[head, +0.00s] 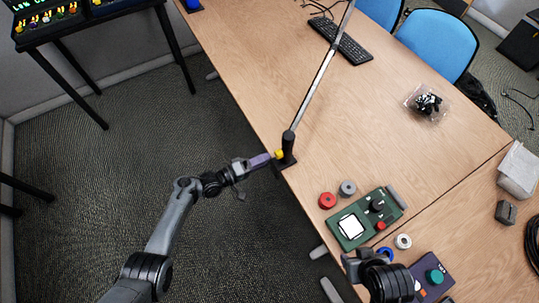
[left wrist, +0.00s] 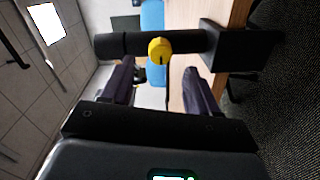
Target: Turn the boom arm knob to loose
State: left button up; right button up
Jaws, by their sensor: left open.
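The boom arm (head: 316,78) is a long thin grey pole rising from a black upright post (head: 288,146) at the table's edge. A yellow knob (head: 279,154) sits on the side of the post. My left gripper (head: 268,159) is beside the post, pointing at the knob. In the left wrist view the round yellow knob (left wrist: 160,50) has a dark mark on its lower half. It lies between the lines of the two open fingers (left wrist: 159,75), just past their tips, with no visible contact. Part of my right arm shows at the bottom of the head view; its fingers cannot be made out.
A green device (head: 364,220), a red spool (head: 327,201) and a grey spool (head: 348,188) lie right of the post. A keyboard (head: 350,45) and a bagged bundle (head: 428,103) lie farther back. The middle of the wooden table (head: 375,130) is clear.

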pick_arm(q)
jog(key=p+v, duration=0.1)
jog(key=v, duration=0.5)
jog(key=shift+s+a, duration=0.2)
jog(key=shift+a, duration=0.1)
